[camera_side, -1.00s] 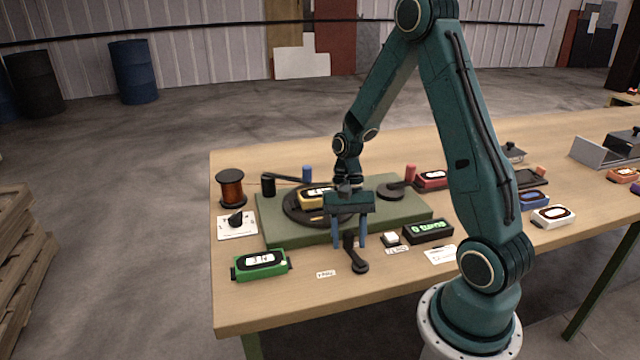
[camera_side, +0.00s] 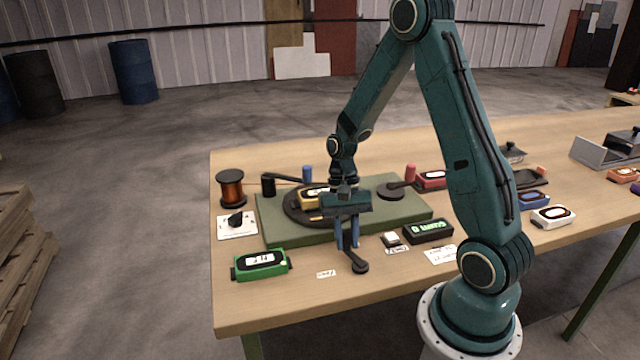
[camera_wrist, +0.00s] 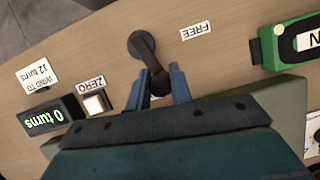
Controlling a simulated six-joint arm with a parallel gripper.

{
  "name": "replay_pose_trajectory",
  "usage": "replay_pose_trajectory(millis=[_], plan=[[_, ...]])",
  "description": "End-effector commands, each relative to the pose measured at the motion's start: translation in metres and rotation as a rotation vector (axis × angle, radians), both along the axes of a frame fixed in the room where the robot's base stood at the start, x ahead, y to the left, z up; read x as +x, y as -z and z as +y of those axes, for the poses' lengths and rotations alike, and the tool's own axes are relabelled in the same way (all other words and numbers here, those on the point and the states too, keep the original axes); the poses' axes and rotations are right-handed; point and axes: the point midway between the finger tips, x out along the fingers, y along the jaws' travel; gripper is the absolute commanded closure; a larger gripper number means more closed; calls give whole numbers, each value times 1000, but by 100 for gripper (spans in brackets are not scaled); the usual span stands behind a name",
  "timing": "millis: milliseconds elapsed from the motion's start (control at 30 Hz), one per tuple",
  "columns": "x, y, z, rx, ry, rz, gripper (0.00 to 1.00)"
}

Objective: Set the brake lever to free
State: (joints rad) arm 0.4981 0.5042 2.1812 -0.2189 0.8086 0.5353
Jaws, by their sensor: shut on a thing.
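The black brake lever (camera_side: 358,265) is at the front of the green winding base (camera_side: 250,223), its round pivot on the table and its arm pointing back toward the base. My gripper (camera_side: 347,246) is shut on the lever's knob end. In the wrist view the lever (camera_wrist: 143,50) runs from its pivot down to the knob between the two blue fingers of my gripper (camera_wrist: 160,88). A white FREE label (camera_wrist: 196,30) lies beside the pivot, to its right in the wrist view; in the side view the label (camera_side: 326,274) is to the lever's left.
A turn counter (camera_side: 428,231) reading 0 turns and a white ZERO button (camera_side: 391,238) stand right of the lever. A green detector (camera_side: 261,265) lies left. A yellow unit (camera_side: 312,199) sits on the turntable behind my gripper. A copper wire spool (camera_side: 230,188) stands at back left.

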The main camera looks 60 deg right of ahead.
Motion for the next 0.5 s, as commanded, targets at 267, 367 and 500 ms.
replay_pose_trajectory(millis=[267, 367, 500], plan=[[5, -1, 11, 0, -205, -1, 100], [6, -1, 16, 0, -296, -1, 100], [7, -1, 23, 1, -431, -1, 100]])
